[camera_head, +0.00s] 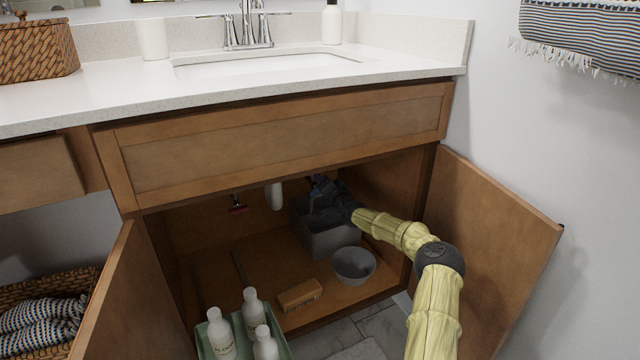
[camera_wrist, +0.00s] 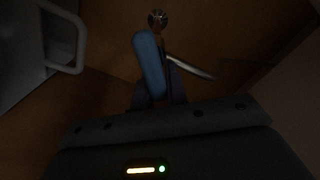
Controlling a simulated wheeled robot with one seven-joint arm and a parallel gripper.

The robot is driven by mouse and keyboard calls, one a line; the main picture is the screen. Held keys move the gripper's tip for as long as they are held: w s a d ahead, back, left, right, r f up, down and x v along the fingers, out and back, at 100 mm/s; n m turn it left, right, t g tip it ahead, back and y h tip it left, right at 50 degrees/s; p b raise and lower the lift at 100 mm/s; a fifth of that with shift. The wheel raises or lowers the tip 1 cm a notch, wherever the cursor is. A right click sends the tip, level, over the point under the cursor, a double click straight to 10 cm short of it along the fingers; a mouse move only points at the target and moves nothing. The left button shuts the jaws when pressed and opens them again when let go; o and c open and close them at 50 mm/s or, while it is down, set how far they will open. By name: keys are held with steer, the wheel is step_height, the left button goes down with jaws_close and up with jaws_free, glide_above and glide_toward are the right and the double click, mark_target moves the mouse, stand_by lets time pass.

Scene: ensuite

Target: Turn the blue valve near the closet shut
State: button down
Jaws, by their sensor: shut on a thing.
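The blue valve handle (camera_wrist: 150,62) shows in the wrist view as a long rounded lever. It sits by a round metal fitting (camera_wrist: 158,18), and a thin metal pipe (camera_wrist: 190,67) runs off to the right. My gripper (camera_wrist: 156,93) is shut on the near end of the blue lever. In the head view my gripper (camera_head: 320,188) is inside the open cabinet under the sink, at the back right. There the blue valve is hard to tell apart from the dark gripper. A red valve (camera_head: 237,206) hangs further left, apart from my gripper.
A grey bin (camera_head: 328,238) stands just below my gripper; its handle shows in the wrist view. A grey bowl (camera_head: 353,267), a brown block (camera_head: 299,295) and a green tray (camera_head: 283,342) with white bottles stand in front. Open cabinet doors flank the opening, the right one (camera_head: 490,235) beside my arm.

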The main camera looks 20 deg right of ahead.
steer(key=shift+d+f+m+b, duration=0.1)
steer(key=shift+f+m+b, duration=0.3)
steer(key=shift+m, duration=0.9)
steer(key=shift+d+f+m+b, duration=0.2)
steer(key=shift+m+b, duration=0.35)
steer(key=shift+m, duration=0.75)
steer(key=shift+d+f+m+b, duration=0.1)
steer(key=shift+f+m+b, duration=0.3)
steer(key=shift+m, duration=0.9)
steer(key=c, duration=1.4)
jaws_free()
steer(key=shift+s+a, duration=0.1)
steer(key=shift+a, duration=0.05)
